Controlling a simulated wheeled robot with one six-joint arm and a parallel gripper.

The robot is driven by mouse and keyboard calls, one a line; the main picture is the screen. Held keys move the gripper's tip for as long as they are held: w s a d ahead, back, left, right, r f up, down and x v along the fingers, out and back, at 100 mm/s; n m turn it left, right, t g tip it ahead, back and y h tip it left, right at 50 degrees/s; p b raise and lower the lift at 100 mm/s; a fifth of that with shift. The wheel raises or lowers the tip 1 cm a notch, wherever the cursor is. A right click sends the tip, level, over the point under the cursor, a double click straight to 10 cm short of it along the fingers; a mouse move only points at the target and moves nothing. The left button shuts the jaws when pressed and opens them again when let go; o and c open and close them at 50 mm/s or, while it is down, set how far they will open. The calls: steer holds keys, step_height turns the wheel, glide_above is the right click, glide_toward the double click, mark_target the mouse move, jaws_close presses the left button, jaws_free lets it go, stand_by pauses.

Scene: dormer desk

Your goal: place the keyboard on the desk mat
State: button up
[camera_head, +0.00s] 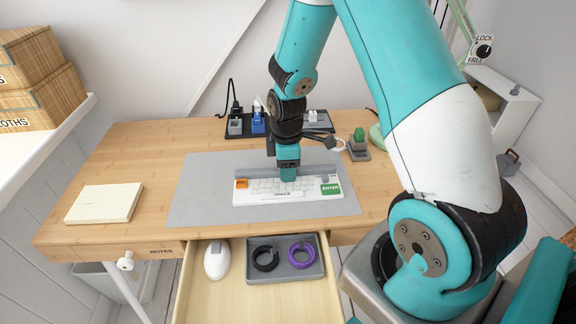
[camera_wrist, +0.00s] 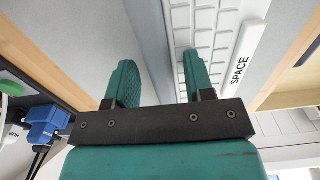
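The white keyboard (camera_head: 262,198) lies on the grey desk mat (camera_head: 205,180), right of the mat's middle and slightly angled. It has an orange key at its left, a green ENTER key at its right and a grey raised strip (camera_head: 250,171) along its back. My gripper (camera_head: 288,176) points down at the keyboard's back edge. In the wrist view, my gripper (camera_wrist: 155,85) has its fingers apart, one on each side of the grey strip. The right finger is over the white keys (camera_wrist: 208,35). A gap shows by the left finger. The fingertip contact is unclear.
An open drawer (camera_head: 190,285) below holds a white mouse (camera_head: 217,260) and a grey tray (camera_head: 312,272) with black and purple rings. A notepad (camera_head: 105,203) lies at left. A power strip (camera_head: 318,122) with plugs is behind the mat. The mat's left part is clear.

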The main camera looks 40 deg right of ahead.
step_height(320, 180, up, 12)
steer(key=p, duration=0.1)
steer(key=s+a+r+m+y, duration=0.1)
steer(key=s+a+r, duration=0.3)
steer(key=a, duration=0.3)
steer(key=s+a+r+m+y, duration=0.1)
steer(key=s+a+r, duration=0.3)
steer(key=a, duration=0.3)
steer(key=s+a+r+m+y, duration=0.1)
steer(key=s+a+r, duration=0.1)
steer(key=s, duration=0.4)
steer(key=s+a+r+m+y, duration=0.1)
steer(key=s+a+r, duration=0.1)
steer(key=s+a, duration=0.3)
steer(key=shift+s, duration=0.5)
steer(key=shift+a, duration=0.1)
